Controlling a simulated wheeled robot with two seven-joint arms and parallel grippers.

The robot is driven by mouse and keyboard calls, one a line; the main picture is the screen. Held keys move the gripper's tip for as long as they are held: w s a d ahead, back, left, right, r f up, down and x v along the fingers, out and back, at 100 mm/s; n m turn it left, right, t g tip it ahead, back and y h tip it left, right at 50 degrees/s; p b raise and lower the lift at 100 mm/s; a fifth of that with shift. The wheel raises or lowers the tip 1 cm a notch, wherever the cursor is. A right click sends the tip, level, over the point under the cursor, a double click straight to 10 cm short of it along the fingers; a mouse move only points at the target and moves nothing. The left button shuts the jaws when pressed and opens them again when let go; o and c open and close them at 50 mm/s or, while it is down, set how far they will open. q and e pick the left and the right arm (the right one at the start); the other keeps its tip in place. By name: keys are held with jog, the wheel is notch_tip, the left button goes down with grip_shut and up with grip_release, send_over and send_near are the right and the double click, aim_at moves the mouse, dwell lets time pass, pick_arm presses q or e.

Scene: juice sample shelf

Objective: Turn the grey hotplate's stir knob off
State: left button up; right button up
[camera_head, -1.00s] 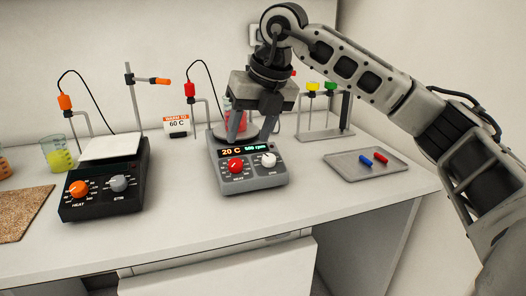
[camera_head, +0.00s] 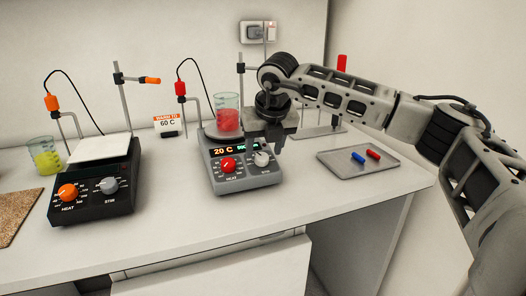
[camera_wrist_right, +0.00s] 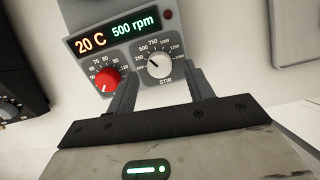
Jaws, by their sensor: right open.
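The grey hotplate (camera_head: 246,181) stands on the bench in the middle of the head view. Its white stir knob (camera_head: 261,159) is at the right of its front panel. In the right wrist view the stir knob (camera_wrist_right: 159,65) has its pointer toward the upper left, and the display (camera_wrist_right: 118,29) reads 20 C and 500 rpm. My right gripper (camera_wrist_right: 162,80) is open, with its fingers spread near the knob's lower left and lower right; I cannot tell whether they touch it. In the head view my right gripper (camera_head: 272,143) is at the hotplate's right side. My left gripper is out of view.
A red heat knob (camera_wrist_right: 107,81) sits left of the stir knob. A beaker of red liquid (camera_head: 228,115) stands on the hotplate. A black hotplate (camera_head: 95,205) is to the left. A tray (camera_head: 340,168) with red and blue pieces lies right.

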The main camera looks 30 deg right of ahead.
jog(key=shift+x, duration=1.05)
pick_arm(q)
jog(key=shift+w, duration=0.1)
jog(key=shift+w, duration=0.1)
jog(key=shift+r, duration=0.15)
pick_arm(e)
jog(key=c, duration=1)
